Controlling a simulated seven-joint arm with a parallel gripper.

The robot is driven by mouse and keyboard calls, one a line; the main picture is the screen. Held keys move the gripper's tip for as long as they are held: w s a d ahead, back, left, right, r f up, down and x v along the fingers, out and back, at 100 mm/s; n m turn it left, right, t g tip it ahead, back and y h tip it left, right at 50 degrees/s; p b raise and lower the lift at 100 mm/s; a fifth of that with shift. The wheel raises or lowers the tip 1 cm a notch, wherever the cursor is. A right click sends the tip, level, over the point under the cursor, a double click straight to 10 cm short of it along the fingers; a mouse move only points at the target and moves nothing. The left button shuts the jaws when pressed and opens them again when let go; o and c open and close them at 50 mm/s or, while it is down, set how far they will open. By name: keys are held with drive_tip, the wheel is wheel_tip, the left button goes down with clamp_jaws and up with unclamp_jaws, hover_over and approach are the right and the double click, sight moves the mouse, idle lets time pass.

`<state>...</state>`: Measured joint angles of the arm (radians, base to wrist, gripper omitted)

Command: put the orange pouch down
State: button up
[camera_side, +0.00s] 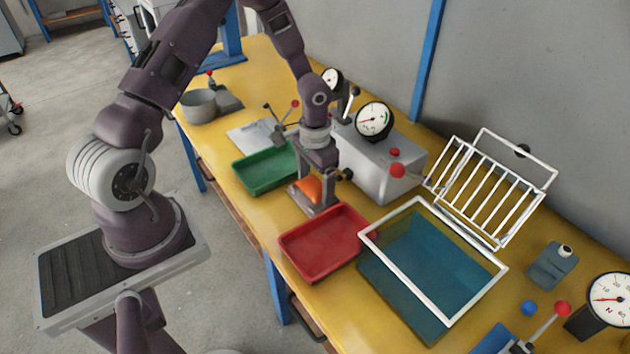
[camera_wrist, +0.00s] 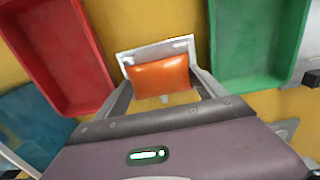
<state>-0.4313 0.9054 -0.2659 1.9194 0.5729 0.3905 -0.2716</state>
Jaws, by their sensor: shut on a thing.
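The orange pouch (camera_side: 308,189) is between the fingers of my gripper (camera_side: 314,194), in the middle of the side view. In the wrist view the pouch (camera_wrist: 160,76) spans the gap between both fingers of my gripper (camera_wrist: 163,88), which is shut on it. A pale grey plate (camera_wrist: 157,49) shows just beyond the pouch there. I cannot tell whether the pouch touches this plate. The pouch is between the green tray (camera_side: 263,170) and the red tray (camera_side: 308,266). Both trays look empty.
A grey machine (camera_side: 383,166) with a dial stands close behind my gripper. A white frame (camera_side: 478,295) over a blue panel (camera_side: 425,250) lies right of the red tray, with a white rack (camera_side: 472,190) behind.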

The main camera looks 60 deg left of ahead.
drive_tip(key=shift+s+f, duration=0.15)
drive_tip(key=shift+f, duration=0.3)
drive_tip(key=o, duration=1.3)
drive_tip(key=shift+a, duration=0.1)
drive_tip(key=shift+r, duration=0.1)
drive_tip(key=shift+r, duration=0.3)
wheel_tip(320, 180, up, 12)
wheel_tip(320, 180, up, 9)
drive_tip(key=t+y, duration=0.1)
hover_over(315, 182)
drive_tip(key=s+d, duration=0.3)
drive_tip(key=s, duration=0.1)
drive_tip(key=s+d+r+t, duration=0.1)
drive_tip(key=s+d+r, duration=0.1)
drive_tip(key=s, duration=0.3)
drive_tip(key=s+d+r+t, duration=0.2)
drive_tip(key=s+r, duration=0.2)
drive_tip(key=s, duration=0.2)
drive_tip(key=s+d+r+t+h, duration=0.1)
drive_tip(key=s+d+r, duration=0.1)
drive_tip(key=s, duration=0.4)
drive_tip(key=shift+s+d+r+t, duration=0.2)
drive_tip(key=shift+d+r+t, duration=0.15)
drive_tip(key=shift+r, duration=0.4)
